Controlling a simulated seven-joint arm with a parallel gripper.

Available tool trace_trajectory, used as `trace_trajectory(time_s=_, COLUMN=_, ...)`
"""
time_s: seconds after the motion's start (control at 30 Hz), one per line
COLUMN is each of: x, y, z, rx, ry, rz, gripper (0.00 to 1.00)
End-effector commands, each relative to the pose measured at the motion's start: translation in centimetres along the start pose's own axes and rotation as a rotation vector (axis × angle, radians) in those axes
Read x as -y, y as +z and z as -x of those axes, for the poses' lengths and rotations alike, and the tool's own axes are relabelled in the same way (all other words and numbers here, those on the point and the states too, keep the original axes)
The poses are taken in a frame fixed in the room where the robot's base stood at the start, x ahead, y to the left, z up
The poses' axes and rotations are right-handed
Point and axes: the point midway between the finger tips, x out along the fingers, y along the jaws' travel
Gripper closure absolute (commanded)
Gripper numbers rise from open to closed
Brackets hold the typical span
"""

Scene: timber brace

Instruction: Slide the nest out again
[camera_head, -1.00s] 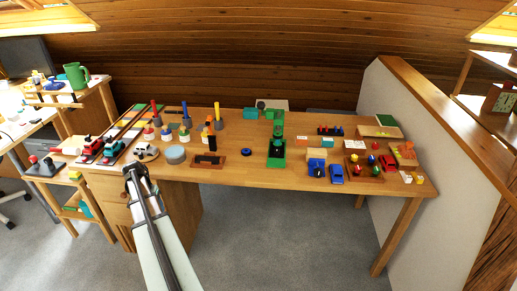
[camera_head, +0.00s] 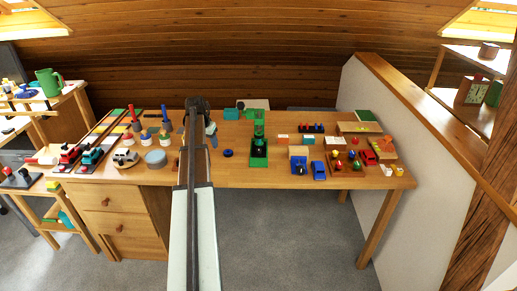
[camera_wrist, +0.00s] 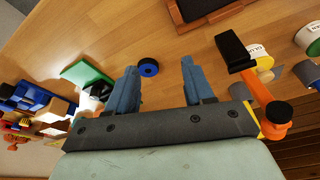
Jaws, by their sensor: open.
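A green stand (camera_head: 258,152) with a tall upright and a dark round part on its base is at the middle of the table in the head view; I take the nest to be part of it, but cannot make it out clearly. A green part (camera_wrist: 87,74) at the left of the wrist view may be this stand. My gripper (camera_wrist: 159,66) is open, with two blue fingers apart and nothing between them. In the head view it is over the table, left of the green stand, and my arm partly hides it.
A blue-black disc (camera_head: 227,153) lies left of the stand and also shows near my fingertips in the wrist view (camera_wrist: 148,67). An orange handle with black ends (camera_wrist: 262,95) is close on the right in the wrist view.

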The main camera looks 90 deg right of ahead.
Motion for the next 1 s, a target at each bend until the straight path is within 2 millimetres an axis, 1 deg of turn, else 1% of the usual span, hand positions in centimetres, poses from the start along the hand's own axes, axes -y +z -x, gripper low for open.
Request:
trace_trajectory(time_s=0.03, x=-2.2, y=-1.3, z=-0.8, rx=-0.011, ry=-0.004, rz=0.008, gripper=0.48)
trace_trajectory(time_s=0.07, x=-3.4, y=-2.0, z=-1.2, rx=-0.02, ry=-0.008, rz=0.018, gripper=0.48)
trace_trajectory(time_s=0.1, x=-5.0, y=-2.9, z=-1.8, rx=-0.032, ry=-0.012, rz=0.03, gripper=0.48)
trace_trajectory(time_s=0.17, x=-7.4, y=-4.2, z=-2.5, rx=-0.051, ry=-0.017, rz=0.05, gripper=0.48)
trace_trajectory(time_s=0.2, x=-8.9, y=-5.0, z=-3.0, rx=-0.064, ry=-0.019, rz=0.062, gripper=0.48)
trace_trajectory(time_s=0.33, x=-13.0, y=-7.0, z=-4.0, rx=-0.096, ry=-0.021, rz=0.09, gripper=0.48)
trace_trajectory(time_s=0.4, x=-14.8, y=-7.8, z=-4.0, rx=-0.107, ry=-0.018, rz=0.087, gripper=0.48)
trace_trajectory(time_s=0.5, x=-16.7, y=-8.8, z=-3.6, rx=-0.113, ry=-0.011, rz=0.071, gripper=0.48)
trace_trajectory(time_s=0.6, x=-17.8, y=-9.3, z=-3.3, rx=-0.115, ry=-0.006, rz=0.056, gripper=0.48)
trace_trajectory(time_s=0.77, x=-18.3, y=-9.5, z=-3.6, rx=-0.114, ry=-0.003, rz=0.049, gripper=0.48)
trace_trajectory(time_s=0.87, x=-18.2, y=-9.6, z=-4.4, rx=-0.113, ry=-0.003, rz=0.049, gripper=0.48)
trace_trajectory(time_s=1.0, x=-18.2, y=-9.8, z=-5.9, rx=-0.113, ry=-0.003, rz=0.048, gripper=0.48)
